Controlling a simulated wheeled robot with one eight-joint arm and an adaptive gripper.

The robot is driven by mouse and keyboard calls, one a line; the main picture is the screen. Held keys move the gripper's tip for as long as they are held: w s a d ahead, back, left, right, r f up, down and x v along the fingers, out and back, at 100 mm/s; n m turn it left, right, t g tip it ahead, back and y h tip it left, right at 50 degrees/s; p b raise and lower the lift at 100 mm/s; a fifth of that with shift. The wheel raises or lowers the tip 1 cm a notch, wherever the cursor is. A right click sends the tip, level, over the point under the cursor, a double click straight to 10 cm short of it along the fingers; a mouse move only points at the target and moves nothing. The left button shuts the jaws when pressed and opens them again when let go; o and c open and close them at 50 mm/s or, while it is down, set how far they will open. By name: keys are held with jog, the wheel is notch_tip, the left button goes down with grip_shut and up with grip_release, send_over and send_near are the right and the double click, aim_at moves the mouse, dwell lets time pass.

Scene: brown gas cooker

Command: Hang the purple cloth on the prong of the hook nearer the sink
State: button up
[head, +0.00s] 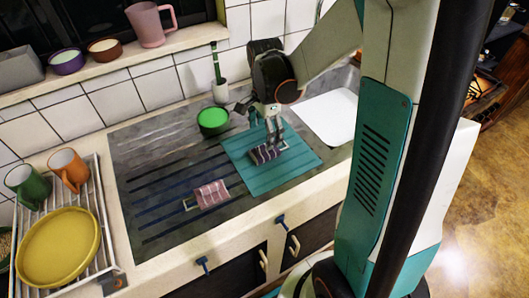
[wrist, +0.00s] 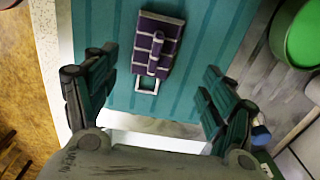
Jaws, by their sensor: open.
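The purple cloth (head: 264,154), dark with pale lines and a light wire loop, lies on the teal mat (head: 305,160). In the wrist view the purple cloth (wrist: 150,58) lies ahead between my spread fingers, its loop (wrist: 147,84) toward me. My gripper (head: 272,133) is open and empty, just above the cloth at its far side; it also shows in the wrist view (wrist: 160,66). Prong details are too small to tell.
A pink cloth (head: 211,194) with a loop lies left of the mat. A green-filled bowl (head: 212,120) stands behind it. A rack (head: 104,232) with a yellow plate (head: 58,247) and mugs is at left. Cabinet handles (head: 295,246) sit below the hooks.

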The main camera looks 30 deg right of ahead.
jog(key=f, duration=0.2)
jog(key=f+b, duration=0.2)
jog(key=f, duration=0.1)
jog(key=shift+s+a+f, duration=0.2)
jog(key=shift+s+f, duration=0.1)
jog(key=shift+s, duration=0.05)
jog(key=c, duration=1.2)
jog(key=shift+r, duration=0.2)
jog(key=shift+c, duration=0.2)
